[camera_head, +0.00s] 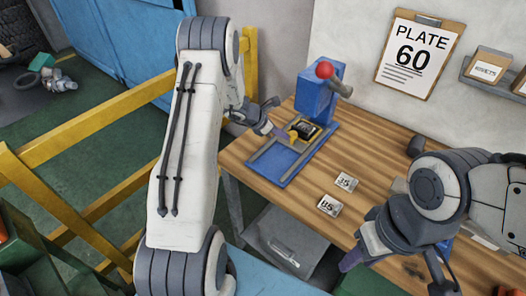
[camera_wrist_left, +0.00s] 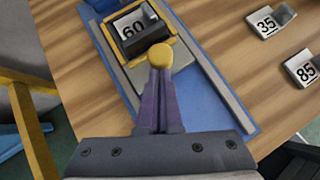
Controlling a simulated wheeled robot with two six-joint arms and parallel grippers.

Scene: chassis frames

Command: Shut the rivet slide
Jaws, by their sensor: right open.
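The rivet slide is a tray with a yellow edge (camera_wrist_left: 178,50) on a blue base with grey rails (camera_head: 268,172). It carries a dark block with a plate marked 60 (camera_wrist_left: 132,28). It stands toward the press end of the rails, with bare blue base on the near side. My right gripper (camera_head: 395,262) is open and empty by the bench's front edge.
Plates marked 35 (camera_head: 346,182) and 85 (camera_head: 329,205) lie on the wooden bench (camera_head: 375,165) right of the base. A clipboard reading PLATE 60 (camera_head: 418,55) hangs on the wall. A yellow rail (camera_head: 100,120) runs at the left.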

